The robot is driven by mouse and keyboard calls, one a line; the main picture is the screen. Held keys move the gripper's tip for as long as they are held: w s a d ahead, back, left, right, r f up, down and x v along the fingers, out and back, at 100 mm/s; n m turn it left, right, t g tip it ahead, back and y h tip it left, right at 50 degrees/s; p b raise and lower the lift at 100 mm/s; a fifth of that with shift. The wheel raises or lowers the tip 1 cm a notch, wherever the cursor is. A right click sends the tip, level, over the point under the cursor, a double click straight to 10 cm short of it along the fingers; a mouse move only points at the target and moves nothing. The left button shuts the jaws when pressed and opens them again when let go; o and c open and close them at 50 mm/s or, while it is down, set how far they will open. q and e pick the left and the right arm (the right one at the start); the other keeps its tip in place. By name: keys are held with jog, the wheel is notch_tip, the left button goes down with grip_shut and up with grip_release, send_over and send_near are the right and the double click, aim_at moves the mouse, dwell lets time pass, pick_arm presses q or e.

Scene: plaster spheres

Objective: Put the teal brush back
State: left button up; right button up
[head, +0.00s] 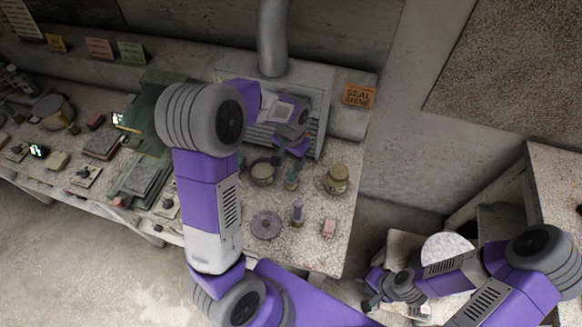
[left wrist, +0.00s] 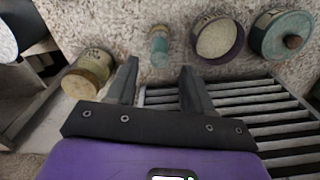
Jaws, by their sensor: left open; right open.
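A small teal upright item (head: 291,178), which looks like the teal brush, stands on the speckled bench (head: 320,255). In the left wrist view the teal item (left wrist: 158,47) lies just beyond and between my fingertips, apart from both. My left gripper (head: 281,158) reaches down over the back of the bench by the vent grille. Its fingers are open and empty in the left wrist view (left wrist: 160,68). My right gripper (head: 370,291) is at the lower right, off the bench's right end, open, with nothing seen in it.
A yellowish jar (head: 337,179) and a purple-rimmed bowl (left wrist: 218,40) flank the teal item. A purple upright item (head: 298,213), purple disc (head: 266,224) and pink block (head: 329,228) stand in front. A slatted grille (left wrist: 235,110) is close to my left gripper.

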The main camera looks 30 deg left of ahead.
pick_arm(q)
jog(key=shift+r, duration=1.9)
jog(key=shift+r, duration=0.1)
